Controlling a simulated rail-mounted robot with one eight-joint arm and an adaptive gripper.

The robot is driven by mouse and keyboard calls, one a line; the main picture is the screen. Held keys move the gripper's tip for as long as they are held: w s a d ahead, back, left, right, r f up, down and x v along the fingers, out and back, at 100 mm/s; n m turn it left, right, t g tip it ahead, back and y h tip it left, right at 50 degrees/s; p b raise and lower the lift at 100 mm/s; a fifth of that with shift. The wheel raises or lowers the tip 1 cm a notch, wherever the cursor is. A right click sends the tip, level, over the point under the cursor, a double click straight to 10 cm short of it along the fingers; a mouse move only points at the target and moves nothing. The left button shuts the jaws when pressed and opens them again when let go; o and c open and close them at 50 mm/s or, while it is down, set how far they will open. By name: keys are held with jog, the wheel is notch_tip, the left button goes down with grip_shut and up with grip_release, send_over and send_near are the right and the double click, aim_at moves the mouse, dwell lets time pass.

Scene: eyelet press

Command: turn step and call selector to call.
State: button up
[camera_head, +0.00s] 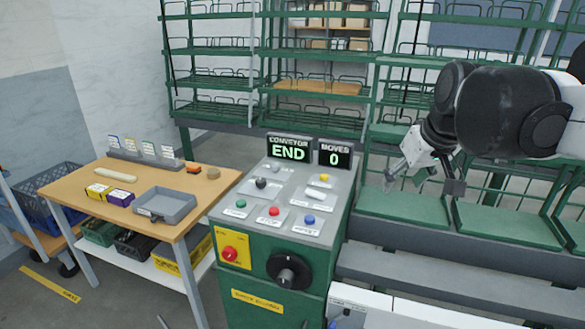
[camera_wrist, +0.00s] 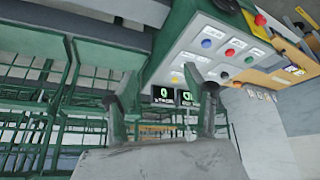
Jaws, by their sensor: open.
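A grey control panel (camera_head: 226,214) tops a green console. It carries a black knob (camera_head: 261,183), a pale lever-like control (camera_head: 318,185), and green (camera_head: 241,203), red (camera_head: 273,211) and blue (camera_head: 309,220) buttons. The labels are too small to read, so I cannot tell which control is the step and call selector. A large black rotary knob (camera_head: 288,272) is on the console's front. My gripper (camera_head: 424,181) is open and empty, right of the panel and apart from it. In the wrist view my gripper's fingers (camera_wrist: 162,112) are spread, with the tilted panel (camera_wrist: 188,62) beyond them.
Displays behind the panel read "CONVEYOR END" (camera_head: 289,150) and "MOVES 0" (camera_head: 334,156). A red button on yellow (camera_head: 230,254) is on the console front. A wooden table (camera_head: 75,186) with a grey tray (camera_head: 165,218) stands left. Green racks (camera_head: 215,73) stand behind.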

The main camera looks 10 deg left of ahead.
jog(key=w+a+r+n+g+y+p, duration=0.1)
jog(key=w+a+r+n+p, duration=0.15)
jog(key=w+a, duration=0.75)
jog(key=n+g+y+p, duration=0.1)
jog(key=n+g+p, duration=0.25)
jog(key=n, duration=0.35)
send_over(261, 180)
jog(key=s+d, duration=0.2)
jog(key=d, duration=0.3)
notch_tip(261, 180, down, 12)
jog(key=x, duration=0.4)
jog(key=p+x, duration=0.1)
jog(key=x, duration=0.3)
jog(key=w+p+x, duration=0.1)
jog(key=x, duration=0.4)
jog(key=shift+a, duration=0.2)
jog(key=c, duration=1.1)
